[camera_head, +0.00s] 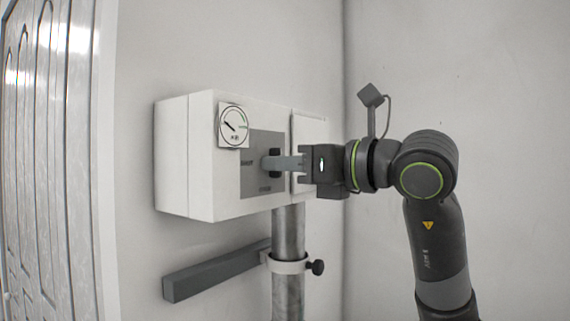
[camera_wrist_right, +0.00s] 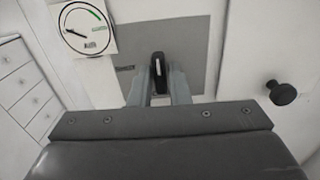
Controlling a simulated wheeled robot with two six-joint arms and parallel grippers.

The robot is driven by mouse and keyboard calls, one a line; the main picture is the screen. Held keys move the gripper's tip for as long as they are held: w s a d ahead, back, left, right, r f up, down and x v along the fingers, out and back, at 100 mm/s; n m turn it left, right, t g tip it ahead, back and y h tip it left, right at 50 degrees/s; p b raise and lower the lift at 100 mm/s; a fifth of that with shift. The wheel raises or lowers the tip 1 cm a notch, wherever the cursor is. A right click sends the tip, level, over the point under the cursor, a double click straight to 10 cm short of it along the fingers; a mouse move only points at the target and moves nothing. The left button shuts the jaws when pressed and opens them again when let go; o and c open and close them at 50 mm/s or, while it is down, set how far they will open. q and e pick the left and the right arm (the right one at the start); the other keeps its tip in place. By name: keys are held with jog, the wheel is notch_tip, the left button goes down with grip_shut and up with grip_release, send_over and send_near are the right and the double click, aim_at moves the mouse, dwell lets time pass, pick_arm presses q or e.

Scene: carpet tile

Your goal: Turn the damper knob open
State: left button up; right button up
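The black damper knob (camera_head: 275,153) stands out from a grey panel (camera_head: 251,182) on the front of a white box. Its handle is upright. My right gripper (camera_head: 272,163) reaches in from the right, and its grey fingers meet at the knob. In the right wrist view the knob (camera_wrist_right: 158,68) sits between the two fingertips (camera_wrist_right: 159,82), with no clear gap on either side, so the gripper looks shut on it. A round dial gauge (camera_head: 233,126) is on the box at the upper left of the panel; its needle points to the upper left, away from the green mark. My left gripper is not in view.
The white box (camera_head: 203,160) is mounted above a vertical metal pipe (camera_head: 288,225). A panelled white door or cabinet (camera_head: 45,150) is at the left. A wall stands close behind my right arm.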

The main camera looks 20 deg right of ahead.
jog(key=o, duration=0.3)
jog(key=shift+o, duration=0.2)
pick_arm(q)
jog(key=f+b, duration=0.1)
jog(key=b, duration=0.1)
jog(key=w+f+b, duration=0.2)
jog(key=b, duration=0.1)
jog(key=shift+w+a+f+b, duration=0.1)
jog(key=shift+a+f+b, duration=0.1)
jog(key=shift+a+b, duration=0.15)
pick_arm(e)
jog(key=v, duration=1.7)
jog(key=shift+s, duration=0.2)
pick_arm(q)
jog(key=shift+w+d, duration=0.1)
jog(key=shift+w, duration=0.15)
pick_arm(e)
jog(key=shift+d, duration=0.15)
